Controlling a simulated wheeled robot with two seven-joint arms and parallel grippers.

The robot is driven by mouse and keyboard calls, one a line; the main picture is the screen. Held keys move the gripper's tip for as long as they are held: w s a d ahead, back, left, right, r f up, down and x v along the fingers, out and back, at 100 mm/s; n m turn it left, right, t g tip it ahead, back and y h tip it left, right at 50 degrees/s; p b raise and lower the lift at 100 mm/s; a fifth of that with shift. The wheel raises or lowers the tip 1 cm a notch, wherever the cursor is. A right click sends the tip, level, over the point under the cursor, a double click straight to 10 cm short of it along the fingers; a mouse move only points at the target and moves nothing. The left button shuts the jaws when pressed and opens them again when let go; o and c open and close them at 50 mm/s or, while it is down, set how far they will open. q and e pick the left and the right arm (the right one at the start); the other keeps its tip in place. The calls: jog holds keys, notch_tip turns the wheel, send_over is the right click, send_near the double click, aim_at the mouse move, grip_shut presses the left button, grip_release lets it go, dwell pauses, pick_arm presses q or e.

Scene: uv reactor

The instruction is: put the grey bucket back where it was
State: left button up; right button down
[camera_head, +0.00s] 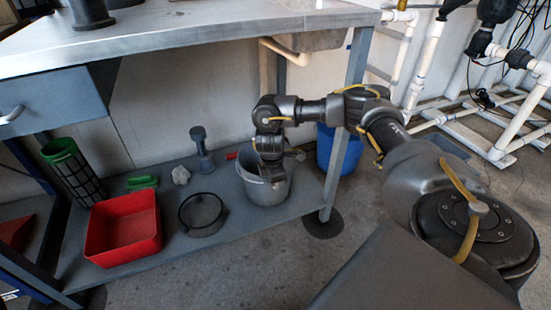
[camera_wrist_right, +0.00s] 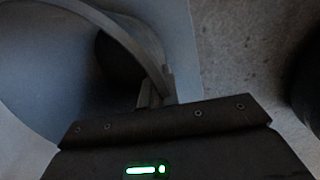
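The grey bucket (camera_head: 263,188) stands upright on the lower shelf of the workbench, near the shelf's right end. My right gripper (camera_head: 273,178) reaches down at the bucket's top, and part of the opening is hidden behind it. In the right wrist view, a curved grey strip of the bucket (camera_wrist_right: 125,38), its handle or rim, runs down to the close-set fingertips (camera_wrist_right: 157,92). The fingers look shut on it. My left gripper is not in view.
A red bin (camera_head: 124,228), a dark round mesh basket (camera_head: 202,214) and a green-topped mesh cylinder (camera_head: 72,170) share the shelf (camera_head: 228,228). A blue bucket (camera_head: 338,150) stands behind the table leg (camera_head: 345,120). White pipes (camera_head: 425,65) are at the right.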

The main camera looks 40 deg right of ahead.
jog(key=c, duration=1.6)
grip_release()
jog(key=shift+c, duration=0.2)
